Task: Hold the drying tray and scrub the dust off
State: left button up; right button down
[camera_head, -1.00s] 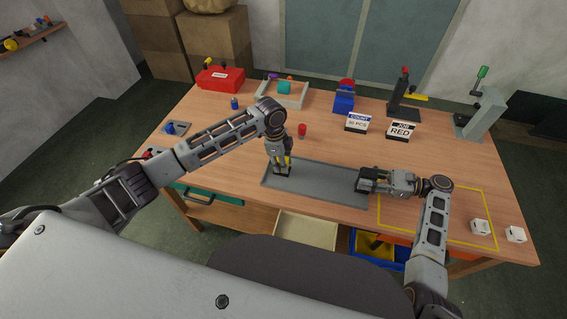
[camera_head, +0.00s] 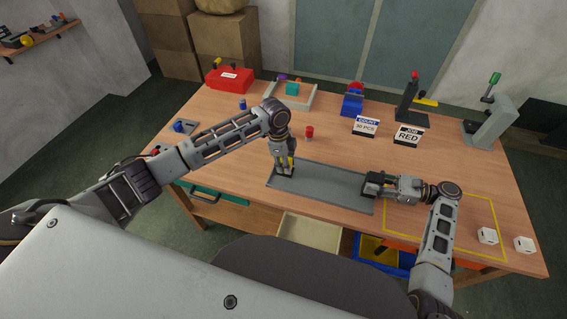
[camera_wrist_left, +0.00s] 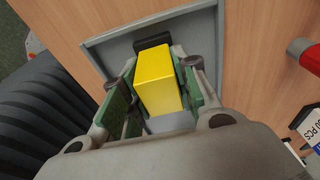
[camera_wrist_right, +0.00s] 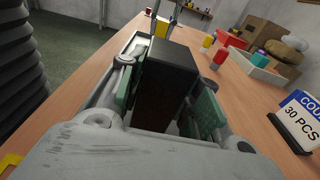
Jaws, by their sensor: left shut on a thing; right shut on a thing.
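The drying tray (camera_head: 325,188) is a shallow grey rectangular tray lying on the wooden table in front of me. My left gripper (camera_head: 286,166) points down over the tray's left end, shut on a yellow block-like scrubber (camera_wrist_left: 158,80) with a dark lower end (camera_wrist_left: 152,41) at the tray. My right gripper (camera_head: 374,186) lies low at the tray's right end, shut on a black block-like grip (camera_wrist_right: 166,68) there. The tray's floor (camera_wrist_left: 121,47) shows in the left wrist view; I cannot make out dust on it.
A red cylinder (camera_head: 309,132) stands just behind the tray. The signs COUNT 30 PCS (camera_head: 366,126) and JOB RED (camera_head: 408,136) stand behind its right end. White cubes (camera_head: 487,236) sit by a yellow outline at right. A red box (camera_head: 229,79) and a pale bin (camera_head: 291,97) stand at the back.

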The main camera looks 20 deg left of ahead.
pick_arm(q)
jog(key=shift+d+f, duration=0.15)
jog(key=shift+d, duration=0.75)
jog(key=shift+d, duration=0.1)
jog(key=shift+d, duration=1.15)
jog(key=shift+d, duration=1.15)
jog(key=shift+d, duration=0.1)
jog(key=shift+d, duration=1.1)
jog(key=shift+s+d, duration=0.1)
jog(key=shift+d, duration=0.05)
